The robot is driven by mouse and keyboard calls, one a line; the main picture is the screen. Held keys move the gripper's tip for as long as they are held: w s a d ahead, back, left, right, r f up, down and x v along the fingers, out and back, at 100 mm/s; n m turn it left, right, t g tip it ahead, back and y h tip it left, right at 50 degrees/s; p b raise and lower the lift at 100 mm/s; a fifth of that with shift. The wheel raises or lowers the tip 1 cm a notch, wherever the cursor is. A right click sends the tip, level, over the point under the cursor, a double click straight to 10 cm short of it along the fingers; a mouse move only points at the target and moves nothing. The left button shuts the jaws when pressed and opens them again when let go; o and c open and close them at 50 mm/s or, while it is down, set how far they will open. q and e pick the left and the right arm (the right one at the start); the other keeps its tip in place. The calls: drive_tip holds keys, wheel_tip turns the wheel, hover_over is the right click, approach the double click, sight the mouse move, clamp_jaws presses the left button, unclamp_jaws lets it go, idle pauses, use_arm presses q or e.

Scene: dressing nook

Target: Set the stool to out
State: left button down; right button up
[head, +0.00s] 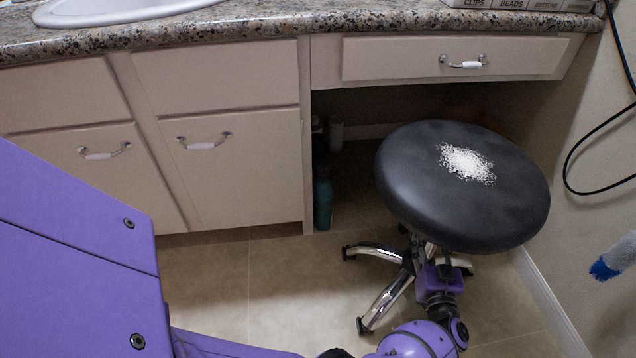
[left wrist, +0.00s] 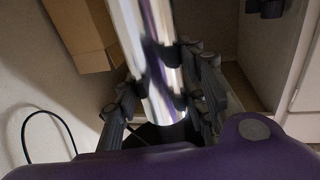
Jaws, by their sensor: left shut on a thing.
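The stool has a round black seat (head: 420,190) with a white speckled patch, and chrome legs (head: 385,300). It stands upright at the opening under the drawer, its seat covering part of that opening in the head view. My left gripper (head: 432,262) reaches in low from the front, below the seat. In the left wrist view the left gripper (left wrist: 160,105) is shut on the stool's chrome column (left wrist: 138,40), with dark fingers on both sides. The seat's underside hides the fingertips from the head camera. My right gripper is in neither view.
The vanity counter (head: 260,30) has closed cabinet doors (head: 220,170) and a drawer (head: 410,60). A teal bottle (head: 323,200) stands in the knee space left of the stool. The right wall is close, with a black cable (head: 568,165). Floor (head: 285,270) left of the stool is clear.

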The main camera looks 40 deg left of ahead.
use_arm(q)
drive_tip(key=c, duration=1.1)
unclamp_jaws()
drive_tip(key=shift+w+r, duration=0.1)
drive_tip(key=v, duration=0.7)
drive_tip(key=shift+s+d, duration=0.1)
drive_tip(key=shift+s, duration=0.25)
